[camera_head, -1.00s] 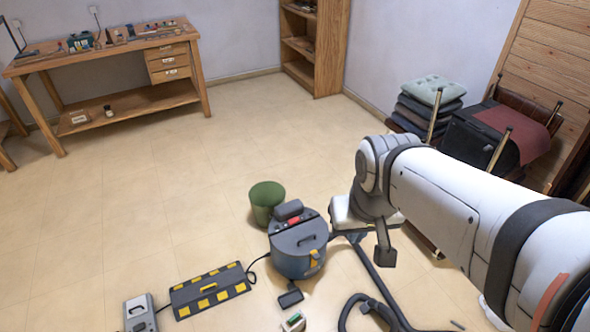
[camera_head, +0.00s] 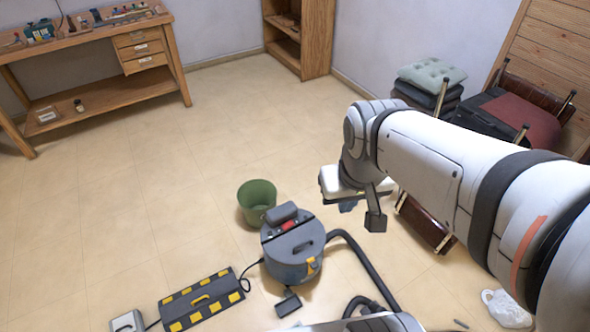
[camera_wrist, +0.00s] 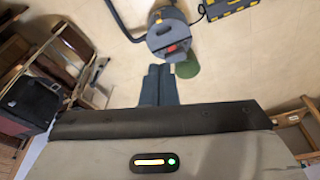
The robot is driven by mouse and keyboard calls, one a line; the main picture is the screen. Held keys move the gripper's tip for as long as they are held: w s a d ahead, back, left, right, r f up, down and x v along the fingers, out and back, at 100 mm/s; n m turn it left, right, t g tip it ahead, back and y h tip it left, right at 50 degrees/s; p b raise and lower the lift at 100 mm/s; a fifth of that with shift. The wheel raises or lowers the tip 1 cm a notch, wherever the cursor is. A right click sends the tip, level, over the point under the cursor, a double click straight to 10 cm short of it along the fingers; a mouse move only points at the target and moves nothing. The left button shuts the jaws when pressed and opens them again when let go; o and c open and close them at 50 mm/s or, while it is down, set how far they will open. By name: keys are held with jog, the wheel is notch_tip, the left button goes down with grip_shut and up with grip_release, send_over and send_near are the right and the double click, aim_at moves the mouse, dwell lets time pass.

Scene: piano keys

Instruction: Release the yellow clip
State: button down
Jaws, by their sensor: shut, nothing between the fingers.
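The yellow clip (camera_head: 312,265) is a small yellow-orange piece on the front side of the round blue-grey vacuum canister (camera_head: 285,253). The canister has a dark lid with a red patch and stands on the floor. My gripper (camera_wrist: 158,68) shows there as two dark fingers pressed together, empty and apart from the canister. In the head view my arm hangs to the right of the canister, clear of it.
A green bucket (camera_head: 257,200) stands behind the canister. A dark hose (camera_head: 360,262) curves to the right. Stacked cushions and chairs (camera_head: 432,85) stand at right. The floor at left is open.

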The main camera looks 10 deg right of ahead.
jog(key=w+f+n+g+b, duration=0.2)
jog(key=w+f+n+b, duration=0.5)
jog(key=w+f+b, duration=0.5)
jog(key=n+g+h+b, duration=0.1)
jog(key=n+g+b, duration=0.2)
jog(key=n+b, duration=0.85)
send_over(311, 257)
jog(key=a+b, duration=0.1)
jog(key=b, duration=0.1)
notch_tip(311, 257, down, 33)
jog(key=m, duration=0.1)
jog(key=w+f+n+g+b, duration=0.1)
jog(key=w+f+n+b, duration=0.2)
jog(key=f, duration=1.5)
jog(key=shift+w+a+n+g+h+b, duration=0.15)
jog(key=shift+a+n+g+h+b, duration=0.15)
jog(key=shift+n+b, duration=0.7)
jog(key=b+x, duration=0.4)
jog(key=x, duration=0.6)
